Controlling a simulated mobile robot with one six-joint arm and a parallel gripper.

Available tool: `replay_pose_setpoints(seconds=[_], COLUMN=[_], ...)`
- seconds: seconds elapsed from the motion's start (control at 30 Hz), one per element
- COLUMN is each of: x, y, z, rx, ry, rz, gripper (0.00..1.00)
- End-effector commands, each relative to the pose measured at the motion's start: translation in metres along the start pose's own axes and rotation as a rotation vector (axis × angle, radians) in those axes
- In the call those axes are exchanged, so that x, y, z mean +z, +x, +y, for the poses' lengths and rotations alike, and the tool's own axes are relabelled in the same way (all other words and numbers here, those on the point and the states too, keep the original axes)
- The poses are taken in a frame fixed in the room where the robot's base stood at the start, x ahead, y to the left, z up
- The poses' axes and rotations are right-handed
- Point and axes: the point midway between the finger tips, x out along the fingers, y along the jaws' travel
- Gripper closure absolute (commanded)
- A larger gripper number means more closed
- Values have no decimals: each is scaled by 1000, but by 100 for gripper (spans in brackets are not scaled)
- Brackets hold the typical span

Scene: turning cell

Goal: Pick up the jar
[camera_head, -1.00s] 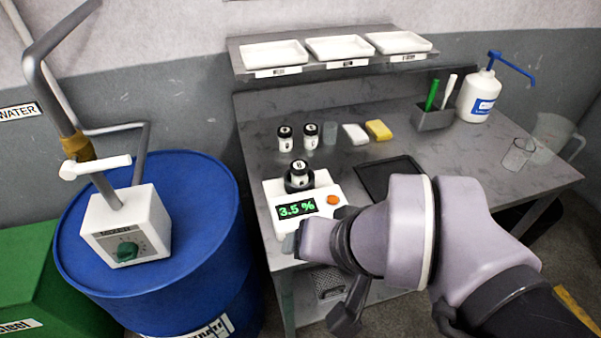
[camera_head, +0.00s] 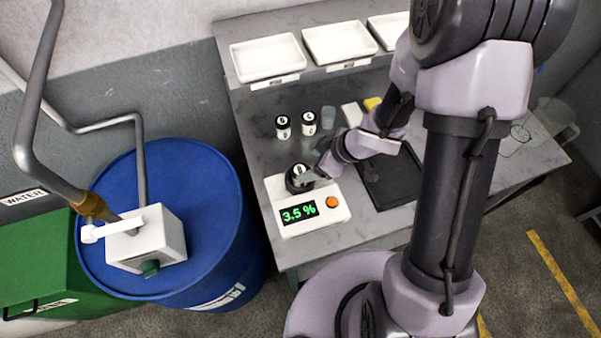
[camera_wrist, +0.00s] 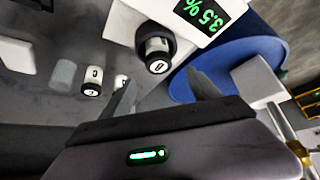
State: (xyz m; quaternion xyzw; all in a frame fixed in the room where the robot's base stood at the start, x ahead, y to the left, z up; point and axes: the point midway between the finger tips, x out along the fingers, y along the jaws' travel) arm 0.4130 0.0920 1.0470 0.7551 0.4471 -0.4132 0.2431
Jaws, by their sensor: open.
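A small jar (camera_head: 298,170) with a dark lid and a pale round lid label sits in the dark holder of a white tester (camera_head: 330,197) whose green display reads 3.5 %. In the wrist view the jar (camera_wrist: 157,48) lies ahead of the fingertips, roughly between their lines. My gripper (camera_head: 312,178) is right beside the jar in the head view, partly hiding it. In the wrist view my gripper (camera_wrist: 165,88) is open with nothing between its fingers. Two similar jars stand behind on the bench, a left one (camera_head: 282,126) and a right one (camera_head: 308,123). The lid letters are hard to read.
A grey cup (camera_head: 328,119) stands beside the two jars. A dark tray (camera_head: 388,185) lies right of the tester. White trays (camera_head: 268,58) line the shelf behind. A blue drum (camera_head: 215,200) with a pump stands left of the bench.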

Motion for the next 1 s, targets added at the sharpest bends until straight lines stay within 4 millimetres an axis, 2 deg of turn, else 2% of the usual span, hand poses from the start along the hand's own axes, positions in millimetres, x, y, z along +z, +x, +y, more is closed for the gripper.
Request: replay_pose_setpoints(seconds=[0.03,0.27,0.4,0.5,0.7,1.0], x=[3,2,10,8,6,6], y=[14,35,64,78,76,76], z=[0,0,-1,-1,0,0], rx=[-1,2,1,1,3,3], ry=[-1,1,1,0,1,1], rz=[0,-1,-1,-1,-1,-1], gripper=[29,29,29,29,31,90])
